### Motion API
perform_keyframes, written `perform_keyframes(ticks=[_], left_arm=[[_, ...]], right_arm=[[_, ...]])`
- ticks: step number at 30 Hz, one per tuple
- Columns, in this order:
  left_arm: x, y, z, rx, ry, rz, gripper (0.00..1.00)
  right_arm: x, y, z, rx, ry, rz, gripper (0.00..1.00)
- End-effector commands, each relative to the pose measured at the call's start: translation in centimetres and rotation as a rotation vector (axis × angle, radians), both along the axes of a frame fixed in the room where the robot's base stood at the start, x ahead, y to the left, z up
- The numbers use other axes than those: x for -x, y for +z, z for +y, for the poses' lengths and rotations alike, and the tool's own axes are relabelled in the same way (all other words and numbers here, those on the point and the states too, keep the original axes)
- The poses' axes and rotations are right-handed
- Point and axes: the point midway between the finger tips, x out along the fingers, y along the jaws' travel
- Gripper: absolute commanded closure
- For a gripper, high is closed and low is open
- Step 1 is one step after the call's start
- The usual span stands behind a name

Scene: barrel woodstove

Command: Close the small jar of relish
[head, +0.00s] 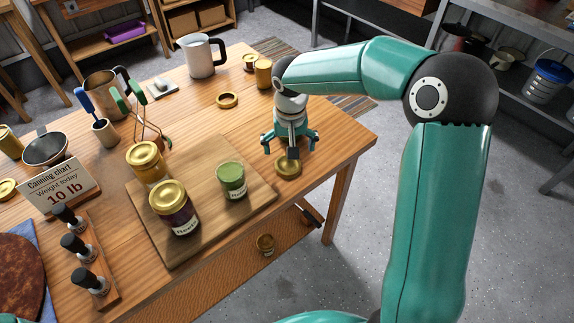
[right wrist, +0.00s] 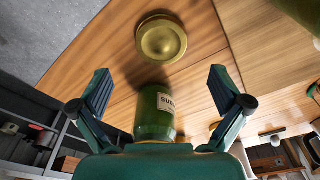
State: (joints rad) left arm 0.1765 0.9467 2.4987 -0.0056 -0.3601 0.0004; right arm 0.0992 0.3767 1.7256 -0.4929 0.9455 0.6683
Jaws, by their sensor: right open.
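The small relish jar (head: 231,180), green with a white label, stands upright and uncovered on the cutting board (head: 215,225). A round gold lid (head: 288,166) lies on the table just right of the board; it also shows in the right wrist view (right wrist: 161,38). My right gripper (head: 291,148) points down above the lid, open and empty, its fingers apart from it. In the right wrist view the open fingers (right wrist: 160,92) are spread wide, with the lid beyond them. My left gripper is out of view.
A dark red jar (head: 175,210) and a yellow jar (head: 147,162), both gold-lidded, stand near the relish. A labelled green container (right wrist: 155,112) shows in the right wrist view, partly hidden.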

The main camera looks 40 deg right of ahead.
Motion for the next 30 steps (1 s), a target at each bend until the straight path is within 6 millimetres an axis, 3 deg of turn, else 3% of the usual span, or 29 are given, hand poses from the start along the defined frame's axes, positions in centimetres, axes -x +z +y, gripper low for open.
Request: perform_keyframes(ticks=[5, 17, 30], left_arm=[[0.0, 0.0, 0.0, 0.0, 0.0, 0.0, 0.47], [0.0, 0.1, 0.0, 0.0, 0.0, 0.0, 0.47], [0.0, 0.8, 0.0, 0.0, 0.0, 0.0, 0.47]], right_arm=[[-0.2, -1.6, -0.1, 0.001, 0.001, -0.001, 0.0], [-0.2, -2.0, -0.1, 0.0, 0.0, 0.001, 0.0], [-0.8, -6.8, -0.3, 0.0, 0.0, 0.001, 0.0]])
